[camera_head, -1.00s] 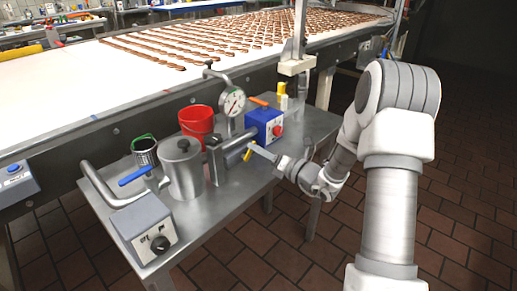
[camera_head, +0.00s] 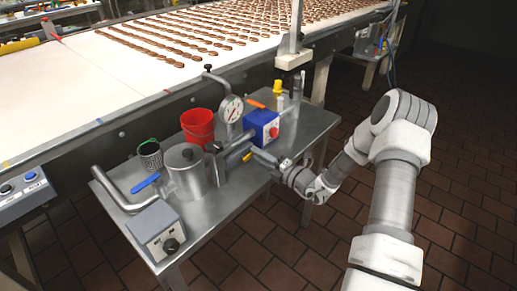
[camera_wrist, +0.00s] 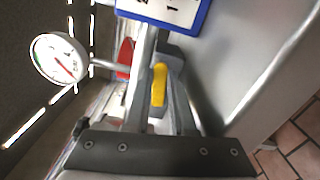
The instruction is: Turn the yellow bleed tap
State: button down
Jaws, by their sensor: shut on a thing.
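The yellow bleed tap (camera_head: 247,157) is on the metal pipework to the right of the steel pot, mostly hidden by my gripper in the head view. In the wrist view its yellow lever (camera_wrist: 159,85) lies between my fingers, lengthwise along them. My gripper (camera_head: 259,154) reaches in from the right, low over the table, and is shut on the lever. It also shows in the wrist view (camera_wrist: 160,78), its dark palm at the bottom. How far the tap is turned is hard to tell.
A pressure gauge (camera_head: 232,109), a red bucket (camera_head: 198,126) and a blue box (camera_head: 262,126) stand close behind. The steel pot (camera_head: 186,172), a blue-handled lever (camera_head: 146,184) and a grey control box (camera_head: 156,230) are left on the steel table (camera_head: 225,203). The conveyor (camera_head: 75,95) runs behind.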

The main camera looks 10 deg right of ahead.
jog(key=shift+f+m, duration=0.15)
jog(key=shift+m, duration=0.25)
jog(key=c, duration=0.8)
grip_release()
jog(key=shift+o, duration=0.2)
jog(key=shift+f+n, duration=0.1)
jog(key=shift+n, duration=0.2)
